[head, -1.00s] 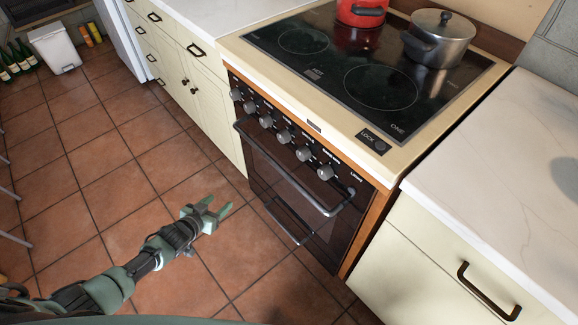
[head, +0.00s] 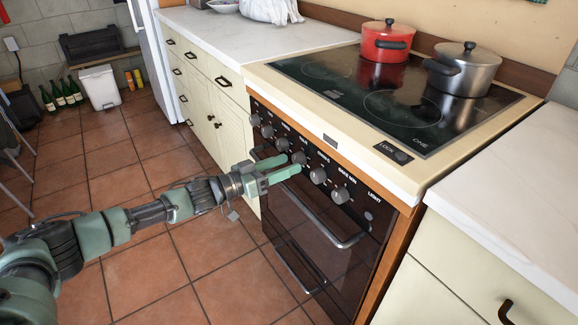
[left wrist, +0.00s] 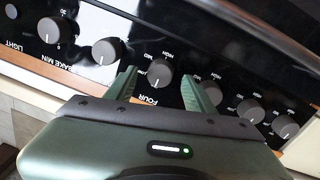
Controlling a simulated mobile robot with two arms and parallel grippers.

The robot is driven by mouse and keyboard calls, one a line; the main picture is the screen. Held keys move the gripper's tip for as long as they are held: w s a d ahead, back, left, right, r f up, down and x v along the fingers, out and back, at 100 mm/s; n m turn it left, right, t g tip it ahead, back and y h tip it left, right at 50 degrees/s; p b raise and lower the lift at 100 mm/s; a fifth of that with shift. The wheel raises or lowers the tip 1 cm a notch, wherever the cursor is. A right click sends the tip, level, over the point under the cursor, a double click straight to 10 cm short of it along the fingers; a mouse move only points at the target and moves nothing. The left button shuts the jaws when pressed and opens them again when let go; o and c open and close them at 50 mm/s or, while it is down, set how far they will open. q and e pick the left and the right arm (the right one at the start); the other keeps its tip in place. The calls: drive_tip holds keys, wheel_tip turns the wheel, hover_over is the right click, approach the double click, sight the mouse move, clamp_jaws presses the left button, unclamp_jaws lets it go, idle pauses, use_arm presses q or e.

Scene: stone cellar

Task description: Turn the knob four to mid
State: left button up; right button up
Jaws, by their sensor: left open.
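Knob four (left wrist: 160,74) is a round grey knob on the black oven front panel, with the word FOUR printed beside it in the left wrist view. A pale pointer mark shows on its side towards that word. In the head view the knob (head: 298,157) is partly covered by my fingers. My left gripper (head: 293,164) is open at the panel. In the left wrist view its green fingers (left wrist: 160,84) stand on either side of knob four; I cannot tell whether they touch it. My right gripper is not in view.
Neighbouring knobs (left wrist: 105,51) and (left wrist: 207,95) sit close beside the fingers. The oven handle (head: 335,238) runs below the panel. A red pot (head: 377,44) and a steel pot (head: 464,74) stand on the hob.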

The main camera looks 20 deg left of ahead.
use_arm(q)
drive_tip(key=shift+w+d, duration=0.45)
drive_tip(key=shift+w, duration=0.1)
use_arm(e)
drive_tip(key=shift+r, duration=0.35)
use_arm(q)
clamp_jaws()
